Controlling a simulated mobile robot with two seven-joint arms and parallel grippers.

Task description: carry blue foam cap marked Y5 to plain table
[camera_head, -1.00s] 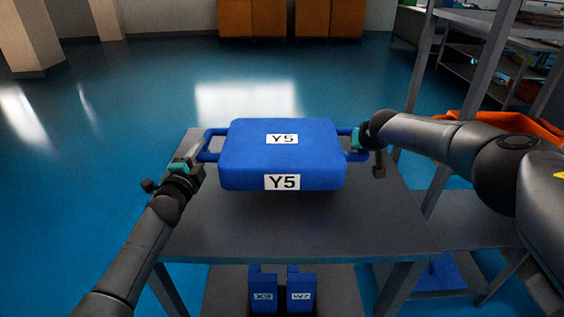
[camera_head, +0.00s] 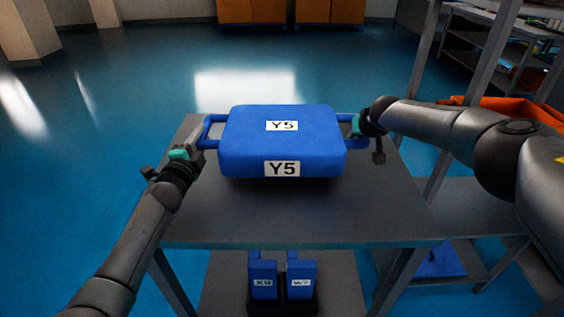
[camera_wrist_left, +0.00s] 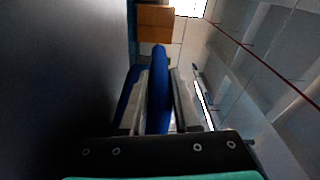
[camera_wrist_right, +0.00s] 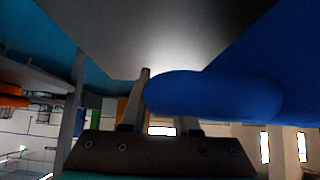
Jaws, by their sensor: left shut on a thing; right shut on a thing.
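The blue foam cap marked Y5 (camera_head: 235,150) is level over the grey plain table (camera_head: 300,215), with a dark shadow close under its front edge. I cannot tell whether it touches the top. My left gripper (camera_head: 199,141) is shut on the cap's left loop handle. In the left wrist view the blue handle bar (camera_wrist_left: 159,90) lies between the fingers. My right gripper (camera_head: 357,125) is shut on the right handle. In the right wrist view the blue handle (camera_wrist_right: 215,95) covers part of the fingers.
Blue blocks marked X9 (camera_head: 263,281) and W7 (camera_head: 300,281) stand low under the table's front. An orange bin (camera_head: 505,106) and a metal shelf frame (camera_head: 425,80) are at the right. Open blue floor (camera_head: 90,150) lies to the left.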

